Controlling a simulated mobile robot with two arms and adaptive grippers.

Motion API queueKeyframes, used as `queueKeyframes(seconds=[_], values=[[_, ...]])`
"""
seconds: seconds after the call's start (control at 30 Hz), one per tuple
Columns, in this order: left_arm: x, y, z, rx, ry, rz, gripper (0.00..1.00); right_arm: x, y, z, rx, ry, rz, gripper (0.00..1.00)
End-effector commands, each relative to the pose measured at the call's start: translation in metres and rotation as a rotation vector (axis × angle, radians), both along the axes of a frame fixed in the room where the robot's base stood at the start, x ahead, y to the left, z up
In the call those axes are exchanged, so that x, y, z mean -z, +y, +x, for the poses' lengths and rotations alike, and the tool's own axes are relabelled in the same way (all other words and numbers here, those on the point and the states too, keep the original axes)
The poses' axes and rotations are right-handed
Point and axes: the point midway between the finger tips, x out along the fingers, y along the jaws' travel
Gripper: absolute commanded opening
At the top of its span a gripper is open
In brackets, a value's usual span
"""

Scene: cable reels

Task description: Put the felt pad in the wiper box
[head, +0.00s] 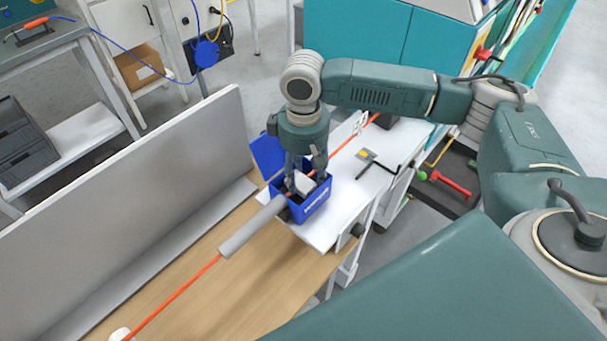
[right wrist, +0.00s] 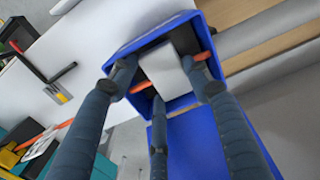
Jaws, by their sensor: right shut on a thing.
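The felt pad (head: 304,184) is a pale grey block, held between the fingers of my right gripper (head: 306,178), which is shut on it. The pad also shows in the right wrist view (right wrist: 164,68), between the fingertips (right wrist: 163,76). The wiper box (head: 316,204) is a blue open box, with its blue lid (head: 266,152) swung back. The gripper points down into the box opening, and the pad is at or within the mouth; whether it touches the floor is hidden. The box also shows in the right wrist view (right wrist: 122,58). My left gripper is not in view.
An orange cable (head: 190,284) runs along the wooden bench through a grey tube (head: 252,226) and across the box. A black tool (head: 376,164) lies on the white table (head: 350,200) right of the box. A grey panel (head: 130,190) stands at left.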

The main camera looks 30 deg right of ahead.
Motion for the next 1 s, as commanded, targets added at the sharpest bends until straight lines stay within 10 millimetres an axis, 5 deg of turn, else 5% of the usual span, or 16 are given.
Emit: queueKeyframes(seconds=[0.8,0.83,0.9,1.0], values=[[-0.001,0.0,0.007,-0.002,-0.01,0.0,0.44,0.012,0.0,0.0,0.0,0.001,0.0,0.32],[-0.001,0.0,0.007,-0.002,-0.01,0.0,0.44,0.012,0.0,0.0,0.0,0.0,0.0,0.5],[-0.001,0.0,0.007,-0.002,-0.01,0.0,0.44,0.012,0.0,0.0,0.0,0.0,0.0,0.64],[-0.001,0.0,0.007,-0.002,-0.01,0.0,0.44,0.012,0.0,0.0,0.0,0.0,0.0,0.7]])
